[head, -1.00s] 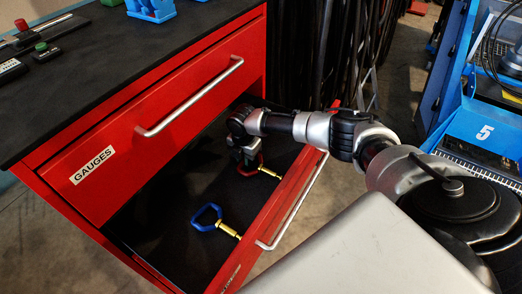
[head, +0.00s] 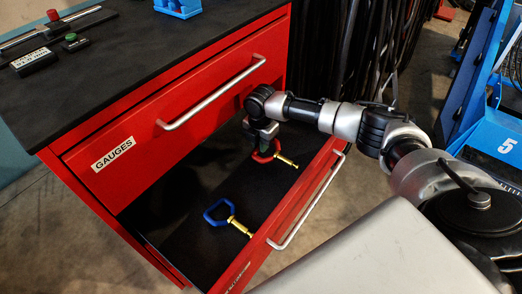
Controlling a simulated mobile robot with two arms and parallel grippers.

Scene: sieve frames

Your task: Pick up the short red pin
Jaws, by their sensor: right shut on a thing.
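The short red pin shows a red loop handle (head: 263,156) and a brass shaft (head: 287,160) pointing right. It is at the far right part of the open lower drawer (head: 180,243). My right gripper (head: 264,143) reaches in from above and is shut on the red handle, its fingers hiding part of the loop. The pin appears slightly above the drawer floor, though the gap is hard to judge. A pin with a blue loop handle (head: 217,215) and brass shaft lies on the drawer floor nearer me. My left gripper is out of view.
The red cabinet's closed upper drawer (head: 205,117), labelled GAUGES, overhangs the back of the open one. Its bar handle (head: 211,97) sticks out near my right wrist. The lower drawer's front with its handle (head: 308,203) stands below my forearm. A blue rack stands at the right.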

